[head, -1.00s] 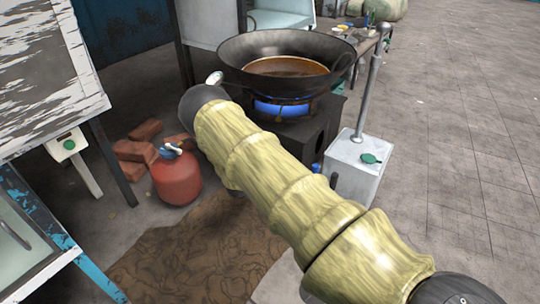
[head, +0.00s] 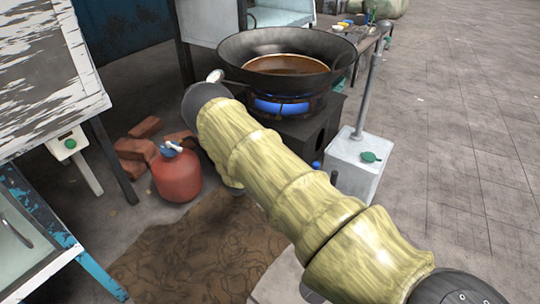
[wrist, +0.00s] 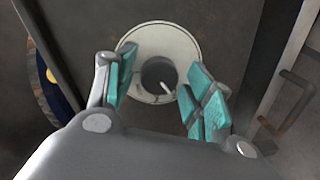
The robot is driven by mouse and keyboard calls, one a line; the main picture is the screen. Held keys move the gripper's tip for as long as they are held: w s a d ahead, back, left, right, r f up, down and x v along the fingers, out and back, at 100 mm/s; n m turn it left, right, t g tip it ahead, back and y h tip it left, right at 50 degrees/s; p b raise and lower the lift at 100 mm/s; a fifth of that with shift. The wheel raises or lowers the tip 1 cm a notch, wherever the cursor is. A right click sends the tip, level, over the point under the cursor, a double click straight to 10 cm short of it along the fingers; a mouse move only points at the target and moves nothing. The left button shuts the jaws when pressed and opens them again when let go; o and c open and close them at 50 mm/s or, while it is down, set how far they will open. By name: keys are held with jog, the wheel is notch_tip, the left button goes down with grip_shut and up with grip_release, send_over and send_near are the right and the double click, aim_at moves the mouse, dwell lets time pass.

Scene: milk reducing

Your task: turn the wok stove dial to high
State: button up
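The dial (wrist: 158,72) shows in the wrist view as a dark round knob on a pale disc. A white pointer on the knob points to the lower right of the picture. My gripper (wrist: 163,64) is open, with teal pads on either side of the knob; I cannot tell whether they touch it. In the head view a black wok (head: 240,72) with brown contents sits on the dark stove (head: 297,132). A blue flame (head: 281,105) burns under the wok. My arm hides the gripper and the dial in the head view.
A red gas bottle (head: 177,176) and bricks (head: 135,148) stand left of my arm. A grey box with a metal post (head: 353,165) is right of the stove. A brown mat (head: 170,255) lies on the floor. Open paved floor (head: 470,130) extends right.

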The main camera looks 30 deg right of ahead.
dwell(0.3)
jog(key=v, duration=1.2)
dwell(0.3)
